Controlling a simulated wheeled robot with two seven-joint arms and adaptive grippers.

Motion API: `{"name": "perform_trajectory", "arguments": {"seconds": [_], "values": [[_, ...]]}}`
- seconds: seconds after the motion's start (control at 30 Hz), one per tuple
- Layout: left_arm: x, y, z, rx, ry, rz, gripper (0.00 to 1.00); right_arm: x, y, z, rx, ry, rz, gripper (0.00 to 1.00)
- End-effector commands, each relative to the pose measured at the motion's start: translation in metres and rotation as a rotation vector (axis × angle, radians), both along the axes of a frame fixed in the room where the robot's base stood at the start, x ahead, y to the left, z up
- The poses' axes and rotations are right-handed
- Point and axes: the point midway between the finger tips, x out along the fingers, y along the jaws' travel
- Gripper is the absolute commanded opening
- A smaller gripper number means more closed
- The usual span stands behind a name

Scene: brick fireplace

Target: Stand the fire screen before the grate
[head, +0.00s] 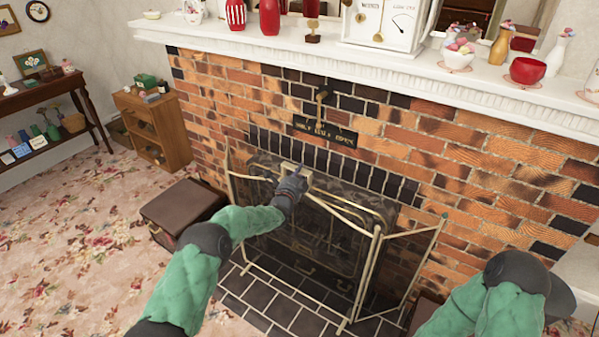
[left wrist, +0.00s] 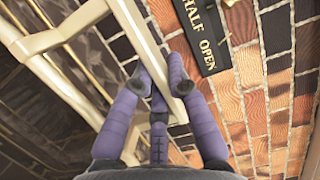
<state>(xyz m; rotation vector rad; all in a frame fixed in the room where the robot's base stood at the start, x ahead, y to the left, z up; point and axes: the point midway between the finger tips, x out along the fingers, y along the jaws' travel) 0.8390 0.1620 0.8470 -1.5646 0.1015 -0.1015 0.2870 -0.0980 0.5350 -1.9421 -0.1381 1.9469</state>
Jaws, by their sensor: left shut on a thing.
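The fire screen (head: 367,275) has a pale brass frame, see-through dark mesh and folding side panels angled from the middle. It appears upright over the dark tiled hearth, in front of the fireplace opening. I cannot tell whether all its feet touch the tiles. The dark grate (head: 318,245) shows dimly through the mesh. My left gripper (head: 291,180) is shut on the top of the screen's middle panel. In the left wrist view, the purple fingers (left wrist: 160,88) close around a pale rail of the screen (left wrist: 140,40). My right gripper is out of view; only its arm shows at bottom right.
A brown case (head: 181,208) stands on the floor left of the hearth (head: 270,300). The white mantel (head: 350,62) carries vases, a clock-like box and bowls above. A small wooden cabinet (head: 152,128) stands at the left wall. Flowered carpet (head: 70,240) is open at left.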

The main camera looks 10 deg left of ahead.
Motion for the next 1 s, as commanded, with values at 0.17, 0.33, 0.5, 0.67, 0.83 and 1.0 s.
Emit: {"name": "perform_trajectory", "arguments": {"seconds": [0.17, 0.33, 0.5, 0.67, 0.83, 1.0], "values": [[0.003, 0.002, 0.009, 0.001, -0.020, 0.004, 0.00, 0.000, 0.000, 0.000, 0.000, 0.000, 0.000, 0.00], [0.003, 0.002, 0.007, 0.002, -0.019, 0.004, 0.00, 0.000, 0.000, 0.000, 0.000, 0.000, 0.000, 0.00], [0.003, 0.002, 0.006, 0.002, -0.019, 0.004, 0.00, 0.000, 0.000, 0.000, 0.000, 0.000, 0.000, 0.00], [0.003, 0.002, 0.004, 0.002, -0.019, 0.004, 0.00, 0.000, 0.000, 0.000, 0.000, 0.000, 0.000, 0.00], [0.002, 0.002, 0.002, 0.002, -0.019, 0.004, 0.00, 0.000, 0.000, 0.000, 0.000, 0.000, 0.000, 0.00], [0.003, 0.002, 0.000, 0.002, -0.019, 0.004, 0.00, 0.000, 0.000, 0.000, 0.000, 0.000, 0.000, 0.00]]}}
